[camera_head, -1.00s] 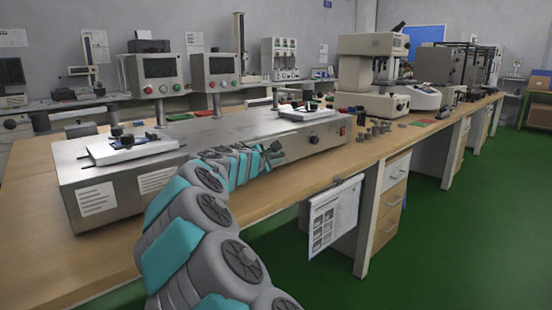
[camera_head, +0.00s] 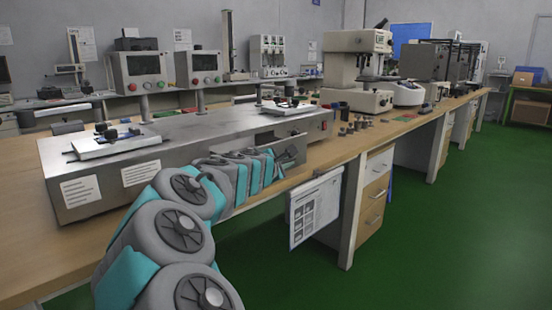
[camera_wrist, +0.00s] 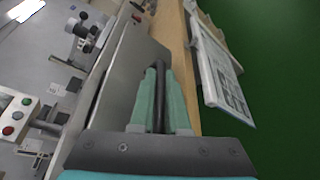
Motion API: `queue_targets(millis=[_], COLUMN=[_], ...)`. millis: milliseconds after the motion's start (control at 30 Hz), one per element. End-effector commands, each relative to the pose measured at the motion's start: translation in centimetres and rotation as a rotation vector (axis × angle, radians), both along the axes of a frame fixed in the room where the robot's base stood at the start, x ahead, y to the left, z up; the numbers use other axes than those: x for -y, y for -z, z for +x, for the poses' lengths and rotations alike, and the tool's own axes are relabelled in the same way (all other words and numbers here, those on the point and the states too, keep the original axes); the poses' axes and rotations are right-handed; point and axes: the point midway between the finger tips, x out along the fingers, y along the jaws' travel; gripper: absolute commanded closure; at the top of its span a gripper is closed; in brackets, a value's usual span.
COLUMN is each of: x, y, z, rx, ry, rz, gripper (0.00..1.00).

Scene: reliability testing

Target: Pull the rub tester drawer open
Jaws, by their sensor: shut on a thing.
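The rub tester (camera_head: 215,132) is a long grey metal machine on the wooden bench in the head view. Its drawer (camera_head: 297,148) stands out from the front face near the right end, with a dark gap behind its front panel. In the wrist view, the drawer front (camera_wrist: 132,85) lies left of the fingers, apart from the tester body. My gripper (camera_wrist: 160,74) has its two teal fingers shut on the dark drawer handle (camera_wrist: 159,100). In the head view, my arm hides part of the drawer and the grip.
A clipboard with a sheet (camera_head: 315,210) hangs at the bench's front edge, below and right of the drawer. Small dark weights (camera_head: 357,124) stand on the bench to the right. Bench drawers (camera_head: 374,190) are below. The green floor (camera_head: 440,240) in front is clear.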

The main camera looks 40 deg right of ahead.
Motion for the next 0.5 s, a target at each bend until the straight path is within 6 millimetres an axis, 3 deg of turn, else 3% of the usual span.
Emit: queue_targets(millis=[100,200,500], x=[0.2,0.3,0.4], y=[-0.1,0.0,0.1], z=[-2.4,-3.4,-4.6], rx=[0.001,0.001,-0.001], ry=[0.007,0.002,0.003], rz=[0.000,0.001,0.000], gripper=[1.00,1.00,1.00])
